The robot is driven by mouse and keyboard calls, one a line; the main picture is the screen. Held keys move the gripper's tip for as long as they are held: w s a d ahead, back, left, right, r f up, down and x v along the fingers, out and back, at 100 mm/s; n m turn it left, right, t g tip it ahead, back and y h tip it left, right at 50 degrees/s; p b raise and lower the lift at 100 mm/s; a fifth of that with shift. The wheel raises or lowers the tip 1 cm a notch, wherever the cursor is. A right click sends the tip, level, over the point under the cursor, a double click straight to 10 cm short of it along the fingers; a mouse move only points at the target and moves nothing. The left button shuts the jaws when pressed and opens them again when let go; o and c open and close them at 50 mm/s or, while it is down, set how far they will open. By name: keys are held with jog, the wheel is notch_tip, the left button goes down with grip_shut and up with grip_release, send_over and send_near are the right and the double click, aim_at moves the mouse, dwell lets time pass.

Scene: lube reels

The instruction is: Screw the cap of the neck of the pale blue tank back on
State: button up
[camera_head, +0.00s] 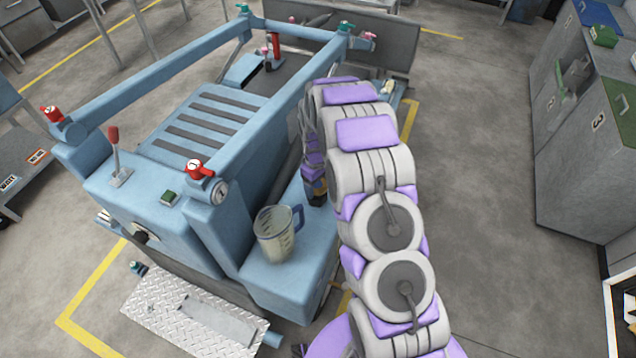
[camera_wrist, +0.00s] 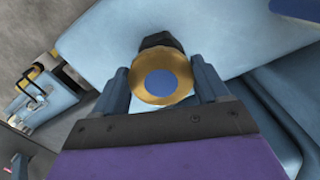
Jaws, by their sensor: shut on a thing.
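My gripper (camera_wrist: 161,80) is shut on a round brass-coloured cap (camera_wrist: 138,86) with a blue disc in its middle, one dark finger on each side. A dark piece (camera_wrist: 160,40) shows just beyond the cap; I cannot tell whether it is part of the neck. Pale blue surfaces (camera_wrist: 100,35) lie behind the cap. In the head view, my gripper (camera_head: 316,188) is beside the pale blue machine body (camera_head: 318,232), left of my arm. The cap and the tank's neck are hidden there, so I cannot tell whether the cap touches the neck.
A clear measuring jug (camera_head: 276,240) with a blue handle stands on the pale blue ledge near my arm. Red-handled valves (camera_head: 197,170) and a red-knobbed lever (camera_head: 115,150) stick up from the machine. A grey cabinet (camera_head: 590,150) stands right, with clear floor between.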

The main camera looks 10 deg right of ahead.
jog(key=m, duration=0.3)
jog(key=shift+m, duration=1.1)
jog(key=m, duration=0.3)
jog(key=shift+a, duration=0.2)
jog(key=m, duration=0.4)
jog(key=shift+a+f+m, duration=0.1)
jog(key=shift+m, duration=0.6)
